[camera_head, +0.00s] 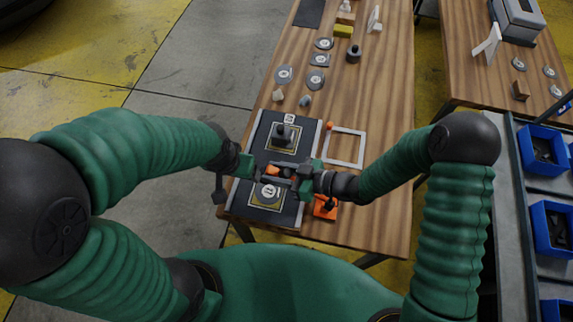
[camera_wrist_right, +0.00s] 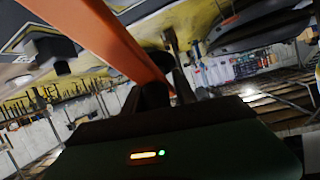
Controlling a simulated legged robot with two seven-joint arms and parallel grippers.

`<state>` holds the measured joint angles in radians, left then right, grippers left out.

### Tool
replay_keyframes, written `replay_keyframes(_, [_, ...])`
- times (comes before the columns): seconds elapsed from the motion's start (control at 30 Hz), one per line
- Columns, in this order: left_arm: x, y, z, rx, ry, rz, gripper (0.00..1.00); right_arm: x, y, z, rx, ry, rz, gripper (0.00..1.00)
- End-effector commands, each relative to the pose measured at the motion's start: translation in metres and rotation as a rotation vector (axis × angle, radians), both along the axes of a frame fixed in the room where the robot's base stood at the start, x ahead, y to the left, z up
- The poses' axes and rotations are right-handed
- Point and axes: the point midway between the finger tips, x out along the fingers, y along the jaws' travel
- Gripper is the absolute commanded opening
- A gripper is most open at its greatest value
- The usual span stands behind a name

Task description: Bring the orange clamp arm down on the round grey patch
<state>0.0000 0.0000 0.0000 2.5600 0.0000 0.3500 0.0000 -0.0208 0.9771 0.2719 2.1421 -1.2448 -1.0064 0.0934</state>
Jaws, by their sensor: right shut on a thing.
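The round grey patch (camera_head: 267,193) lies on the near half of a dark mat (camera_head: 283,222) on the bench, with a number label on it. The orange clamp arm (camera_head: 277,171) shows in small part between my grippers, just beyond the patch. In the right wrist view it is a long orange bar (camera_wrist_right: 112,35) running into the jaws. My right gripper (camera_head: 290,176) is shut on it; its fingers show dark in the wrist view (camera_wrist_right: 165,95). An orange clamp base (camera_head: 325,207) stands right of the mat. My left gripper (camera_head: 256,172) is close by; its jaws are unclear.
A dark weight (camera_head: 283,134) stands on the mat's far half. A white square frame (camera_head: 345,147) lies right of the mat. Several grey discs (camera_head: 316,80) lie farther up the bench. A dark tool (camera_head: 220,190) hangs beside my left gripper. Blue bins (camera_head: 545,145) stand at the right.

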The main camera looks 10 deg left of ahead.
Motion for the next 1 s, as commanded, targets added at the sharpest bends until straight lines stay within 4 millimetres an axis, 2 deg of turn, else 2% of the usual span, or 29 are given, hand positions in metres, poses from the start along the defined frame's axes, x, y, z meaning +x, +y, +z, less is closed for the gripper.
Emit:
replay_keyframes(0.03, [0.0,0.0,0.002,0.0,0.0,0.0,0.72,0.005,0.003,-0.005,-0.043,-0.002,-0.012,0.0])
replay_keyframes(0.3, [0.0,0.0,0.003,0.0,0.0,0.0,0.72,0.006,0.019,-0.044,-0.262,-0.003,-0.015,0.0])
replay_keyframes(0.5, [0.0,0.0,-0.007,0.0,0.0,0.0,0.72,0.007,0.024,-0.068,-0.327,-0.001,-0.019,0.0])
replay_keyframes(0.7, [0.0,0.0,-0.014,0.0,0.0,0.0,0.72,0.007,0.025,-0.078,-0.327,0.0,-0.021,0.0])
replay_keyframes(1.0, [0.0,0.0,-0.015,0.0,0.0,0.0,0.72,0.008,0.026,-0.08,-0.326,-0.001,-0.023,0.0])
